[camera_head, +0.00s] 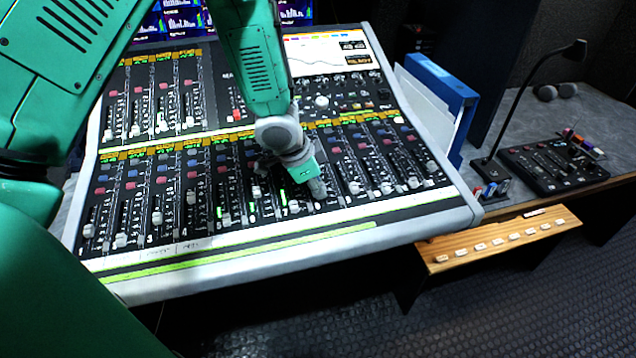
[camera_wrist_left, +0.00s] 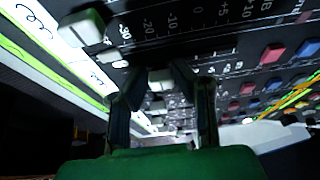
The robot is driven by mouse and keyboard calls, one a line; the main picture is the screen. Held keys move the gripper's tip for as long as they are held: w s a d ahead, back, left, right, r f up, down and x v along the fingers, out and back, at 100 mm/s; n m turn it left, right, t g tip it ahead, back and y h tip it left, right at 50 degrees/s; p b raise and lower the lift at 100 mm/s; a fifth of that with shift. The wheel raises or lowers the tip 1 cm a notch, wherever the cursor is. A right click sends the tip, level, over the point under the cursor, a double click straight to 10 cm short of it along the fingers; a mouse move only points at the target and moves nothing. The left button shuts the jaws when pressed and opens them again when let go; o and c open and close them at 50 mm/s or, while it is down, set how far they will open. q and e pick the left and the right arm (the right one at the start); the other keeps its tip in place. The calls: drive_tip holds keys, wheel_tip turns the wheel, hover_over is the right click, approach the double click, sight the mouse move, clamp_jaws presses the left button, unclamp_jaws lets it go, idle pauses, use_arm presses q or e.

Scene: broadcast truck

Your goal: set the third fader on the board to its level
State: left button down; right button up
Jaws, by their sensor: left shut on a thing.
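The mixing board (camera_head: 330,230) fills the middle of the head view, with rows of faders in black strips. The fader whose strip appears marked 3 has a pale cap (camera_head: 157,217) low in its slot, left of my gripper. My left gripper (camera_head: 312,183) is down on the lower fader bank, right of the board's middle. In the left wrist view its two dark fingers (camera_wrist_left: 160,78) are shut on a pale fader cap (camera_wrist_left: 161,84), partly hidden between them. Another white fader cap (camera_wrist_left: 82,28) stands beside it, apart from the fingers. My right gripper is not in view.
To the right are a blue binder (camera_head: 440,85), a gooseneck microphone (camera_head: 530,100), a small black control panel (camera_head: 555,160) and a wooden strip with white tags (camera_head: 500,242). Other fader caps stand close around my left gripper. Monitors (camera_head: 175,18) stand behind the board.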

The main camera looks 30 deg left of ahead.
use_arm(q)
drive_tip(key=shift+s+d+r, duration=0.1)
drive_tip(key=shift+d+r, duration=0.05)
drive_tip(key=shift+d, duration=0.45)
drive_tip(key=shift+s+d+r, duration=0.1)
drive_tip(key=shift+d, duration=0.5)
drive_tip(key=shift+w+a, duration=0.15)
drive_tip(key=shift+a, duration=0.15)
drive_tip(key=c, duration=1.4)
unclamp_jaws()
drive_tip(key=shift+f, duration=0.1)
drive_tip(key=shift+o, duration=0.2)
drive_tip(key=shift+d, duration=0.35)
drive_tip(key=shift+s+r, duration=0.2)
drive_tip(key=shift+r, duration=0.05)
drive_tip(key=v, duration=1.1)
drive_tip(key=shift+r, duration=0.25)
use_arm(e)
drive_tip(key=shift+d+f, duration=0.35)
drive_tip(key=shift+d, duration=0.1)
use_arm(q)
drive_tip(key=shift+s, duration=0.1)
